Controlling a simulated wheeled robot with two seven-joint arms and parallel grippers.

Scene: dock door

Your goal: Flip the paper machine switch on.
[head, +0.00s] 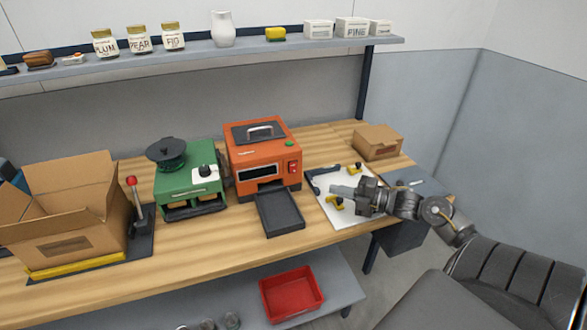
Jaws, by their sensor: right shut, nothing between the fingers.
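An orange machine (264,140) stands on the wooden bench, with a dark slot in its front and a dark tray (280,212) below; it seems to be the paper machine. A red switch (293,167) is on the right part of its front; its position is too small to tell. A green button or lamp (289,144) sits above it. My right gripper (336,190) is shut and empty, above the white board to the right of the machine, fingers pointing left toward it and apart from the switch. My left gripper is not in view.
A white board (342,213) with yellow-and-black clamps lies under my right gripper. A small carton (377,141) stands behind. Left are a green machine (187,179), a red-knobbed lever (135,200) and an open carton (70,210). A shelf (200,54) with jars runs above.

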